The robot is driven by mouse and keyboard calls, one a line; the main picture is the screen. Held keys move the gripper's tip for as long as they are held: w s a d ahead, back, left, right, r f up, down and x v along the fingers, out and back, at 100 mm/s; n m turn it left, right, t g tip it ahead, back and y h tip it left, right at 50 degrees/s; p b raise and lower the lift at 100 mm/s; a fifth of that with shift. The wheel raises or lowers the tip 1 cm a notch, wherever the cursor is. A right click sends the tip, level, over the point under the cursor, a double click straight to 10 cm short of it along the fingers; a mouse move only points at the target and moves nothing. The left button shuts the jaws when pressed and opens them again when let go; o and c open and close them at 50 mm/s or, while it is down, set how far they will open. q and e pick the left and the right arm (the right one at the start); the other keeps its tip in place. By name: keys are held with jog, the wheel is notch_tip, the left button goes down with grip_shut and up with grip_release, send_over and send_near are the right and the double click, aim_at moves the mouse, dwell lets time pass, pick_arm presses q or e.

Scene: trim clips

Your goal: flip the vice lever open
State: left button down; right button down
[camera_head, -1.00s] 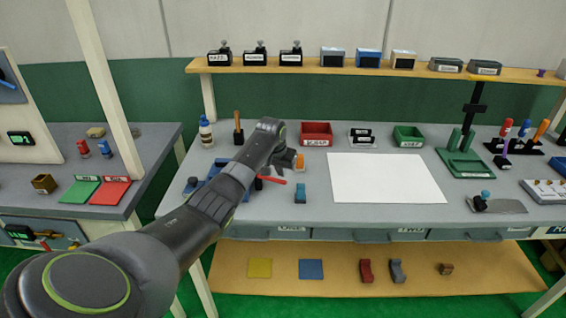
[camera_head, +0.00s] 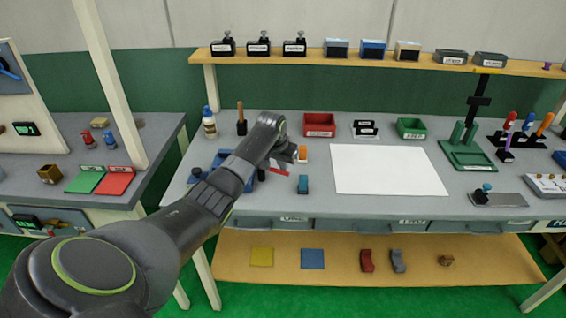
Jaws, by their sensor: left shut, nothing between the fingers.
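The blue vice (camera_head: 197,173) sits at the left end of the grey workbench, mostly hidden behind my left arm. A red lever (camera_head: 279,172) sticks out to the right from behind the arm, just below the gripper; its inner end is hidden. My left gripper (camera_head: 289,154) is shut and empty, dark, just above and beyond the lever in the picture. I cannot tell whether it touches the lever. My right gripper is not in view.
A blue-topped block (camera_head: 303,185) and an orange item (camera_head: 302,153) stand close right of the gripper. A white sheet (camera_head: 388,171) covers the middle bench. A red bin (camera_head: 319,124), a glue bottle (camera_head: 209,123) and a wooden-handled tool (camera_head: 241,122) stand behind.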

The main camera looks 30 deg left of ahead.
pick_arm(q)
jog(key=shift+s+m, duration=0.15)
jog(key=shift+m, duration=0.15)
jog(key=shift+s+d+r+m+p, duration=0.1)
jog(key=shift+s+m+p, duration=0.35)
jog(key=shift+p, duration=0.4)
jog(key=shift+s+m+h+p, duration=0.4)
jog(key=shift+m+p, duration=0.1)
jog(key=shift+m, duration=0.25)
jog(key=s+m+h, duration=0.1)
jog(key=m, duration=0.1)
jog(key=shift+s+m+p, duration=0.4)
jog(key=shift+s+m+g+h, duration=0.3)
jog(key=shift+s+m, duration=0.3)
jog(key=shift+m, duration=0.3)
jog(key=shift+s+a+f+m+h, duration=0.25)
jog(key=shift+s+a+m, duration=0.2)
jog(key=shift+m, duration=0.45)
jog(key=m, duration=0.1)
jog(key=s+a+m+g+b, duration=0.1)
jog(key=shift+s+r+m+h, duration=0.1)
jog(key=shift+s+m+h, duration=0.15)
jog(key=shift+m+h, duration=0.15)
jog(key=shift+s+a, duration=0.25)
jog(key=shift+s, duration=0.05)
jog(key=shift+s+a, duration=0.1)
